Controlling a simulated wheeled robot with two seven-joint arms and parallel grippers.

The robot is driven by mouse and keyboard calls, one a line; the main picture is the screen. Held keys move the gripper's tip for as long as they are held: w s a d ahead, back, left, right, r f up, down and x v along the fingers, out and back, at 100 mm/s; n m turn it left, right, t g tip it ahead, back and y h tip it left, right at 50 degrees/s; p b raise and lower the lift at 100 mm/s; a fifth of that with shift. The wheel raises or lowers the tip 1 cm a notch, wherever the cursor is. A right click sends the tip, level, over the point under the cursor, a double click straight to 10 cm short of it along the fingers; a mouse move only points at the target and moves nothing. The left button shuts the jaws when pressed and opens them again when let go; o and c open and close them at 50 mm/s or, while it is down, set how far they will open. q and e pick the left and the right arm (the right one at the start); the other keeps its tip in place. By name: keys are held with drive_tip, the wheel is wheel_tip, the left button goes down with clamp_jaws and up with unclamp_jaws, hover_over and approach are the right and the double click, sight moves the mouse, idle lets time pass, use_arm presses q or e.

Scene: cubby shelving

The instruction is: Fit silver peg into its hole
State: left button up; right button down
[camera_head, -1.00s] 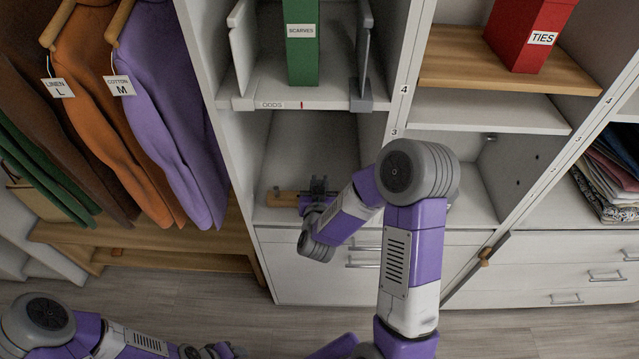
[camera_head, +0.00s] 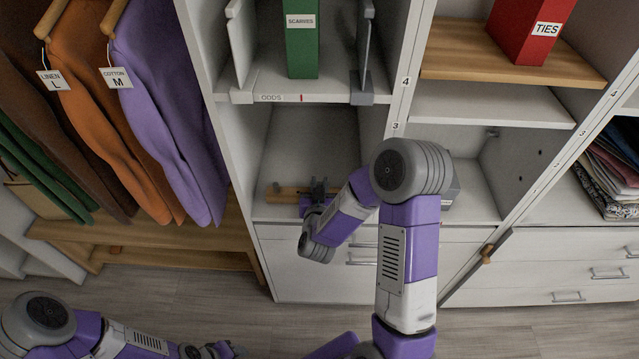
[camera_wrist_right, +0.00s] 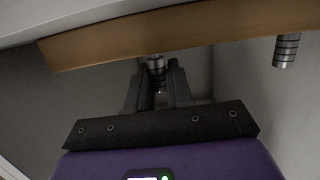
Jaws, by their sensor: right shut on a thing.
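In the right wrist view, my right gripper (camera_wrist_right: 158,88) is shut on a silver peg (camera_wrist_right: 155,64) with dark rings. The peg's upper end meets the lower edge of a wooden board (camera_wrist_right: 115,45); I cannot tell whether it sits in a hole. A second ringed silver peg (camera_wrist_right: 286,50) sticks out from the board at the right. In the head view, my right gripper (camera_head: 318,187) is at the wooden board (camera_head: 285,194) inside the lower middle cubby, and the peg is too small to make out. My left gripper (camera_head: 215,350) is low at the bottom edge, its jaws unclear.
Cubby walls and the shelf above (camera_head: 310,97) enclose the right gripper. A green scarves box (camera_head: 301,45) stands on that shelf. A dark box (camera_head: 452,190) sits in the cubby to the right, behind my right arm. Hanging clothes (camera_head: 165,110) are at the left.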

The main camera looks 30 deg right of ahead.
drive_tip(key=shift+f, duration=0.35)
drive_tip(key=c, duration=0.9)
unclamp_jaws()
drive_tip(key=shift+c, duration=0.2)
drive_tip(key=p+v, duration=0.1)
drive_tip(key=v, duration=0.1)
drive_tip(key=p+v, duration=0.1)
drive_tip(key=v, duration=0.1)
drive_tip(key=shift+s+a+r, duration=0.25)
drive_tip(key=shift+r, duration=0.05)
drive_tip(key=p+v, duration=0.2)
drive_tip(key=p, duration=0.4)
drive_tip(key=shift+s+p, duration=0.1)
drive_tip(key=shift+p, duration=0.25)
drive_tip(key=shift+s+a+p, duration=0.15)
drive_tip(key=shift+s+p, duration=0.2)
drive_tip(key=shift+p, duration=0.4)
drive_tip(key=shift+f, duration=0.1)
